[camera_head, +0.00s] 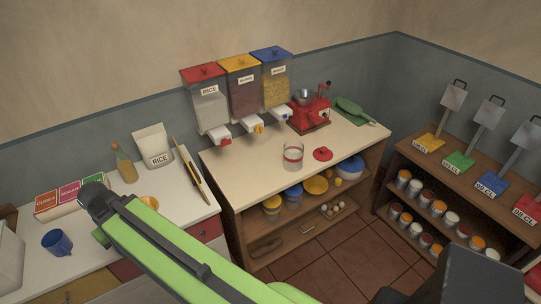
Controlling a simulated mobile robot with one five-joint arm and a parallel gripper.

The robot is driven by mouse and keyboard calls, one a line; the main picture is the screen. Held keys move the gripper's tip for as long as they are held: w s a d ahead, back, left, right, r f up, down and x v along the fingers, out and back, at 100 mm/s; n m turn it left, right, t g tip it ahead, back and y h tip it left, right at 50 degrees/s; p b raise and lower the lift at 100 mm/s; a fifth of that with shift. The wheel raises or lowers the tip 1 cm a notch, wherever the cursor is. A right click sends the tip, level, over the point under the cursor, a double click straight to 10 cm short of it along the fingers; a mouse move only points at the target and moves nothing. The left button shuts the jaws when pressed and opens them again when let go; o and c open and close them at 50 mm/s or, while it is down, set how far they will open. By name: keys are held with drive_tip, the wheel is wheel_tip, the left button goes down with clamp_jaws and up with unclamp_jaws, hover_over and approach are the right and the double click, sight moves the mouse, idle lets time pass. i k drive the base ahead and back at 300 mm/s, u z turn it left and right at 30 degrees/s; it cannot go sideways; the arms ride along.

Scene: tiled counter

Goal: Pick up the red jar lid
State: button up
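The red jar lid (323,154) lies flat on the pale top of the middle counter (252,180), with a small knob on it. My green arm reaches from the bottom of the picture to the left, well away from the lid, and ends in view at a dark joint. I cannot make out my gripper's fingers, and nothing covers the lid.
Dispensers with red, yellow and blue lids (271,54) hang behind the jar. Shelves below hold bowls. The counter front around the lid is clear. A blue mug (57,242) stands left.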

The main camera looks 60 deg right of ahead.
sight(322, 154)
drive_tip(key=u, duration=1.15)
drive_tip(key=k, duration=1.75)
drive_tip(key=z, duration=1.4)
drive_tip(key=i, duration=1.5)
